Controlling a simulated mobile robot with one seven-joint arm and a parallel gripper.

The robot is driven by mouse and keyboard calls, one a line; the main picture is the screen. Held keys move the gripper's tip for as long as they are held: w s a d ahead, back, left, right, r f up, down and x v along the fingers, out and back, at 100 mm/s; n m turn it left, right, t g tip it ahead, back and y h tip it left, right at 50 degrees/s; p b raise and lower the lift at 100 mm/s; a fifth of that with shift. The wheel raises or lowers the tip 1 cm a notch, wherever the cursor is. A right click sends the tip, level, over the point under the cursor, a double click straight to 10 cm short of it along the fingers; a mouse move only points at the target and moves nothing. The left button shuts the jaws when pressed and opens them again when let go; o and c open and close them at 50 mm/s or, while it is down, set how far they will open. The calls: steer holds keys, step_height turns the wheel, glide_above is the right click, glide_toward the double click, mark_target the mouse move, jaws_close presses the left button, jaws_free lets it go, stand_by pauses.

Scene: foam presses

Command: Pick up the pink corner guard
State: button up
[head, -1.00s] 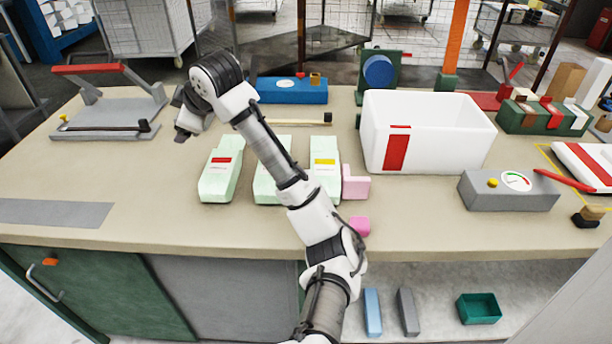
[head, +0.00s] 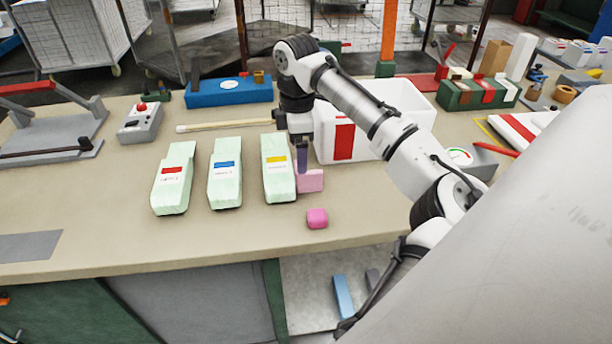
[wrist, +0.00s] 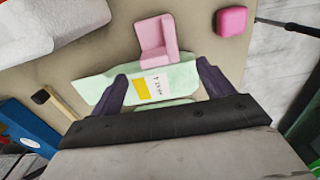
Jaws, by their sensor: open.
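The pale pink corner guard (head: 311,181) is L-shaped and lies on the bench just right of the yellow-labelled green foam piece (head: 278,183). In the wrist view the corner guard (wrist: 156,42) lies beyond my fingertips, its upright flange showing. My gripper (head: 302,162) points down above the bench by the corner guard and partly covers it in the head view. In the wrist view my gripper (wrist: 162,75) is open and empty, its two dark fingers spread over the yellow-labelled foam piece (wrist: 152,87).
A brighter pink block (head: 317,218) sits near the bench's front edge. A white bin (head: 400,105) with a red stripe stands behind the corner guard. Red-labelled (head: 172,190) and blue-labelled (head: 226,185) foam pieces lie to the left.

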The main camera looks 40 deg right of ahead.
mark_target(308, 175)
steer(key=shift+f+p, duration=0.65)
steer(key=shift+f, duration=3.35)
steer(key=c, duration=1)
steer(key=shift+c, duration=0.2)
steer(key=shift+w+r, duration=0.1)
steer(key=shift+r, duration=0.05)
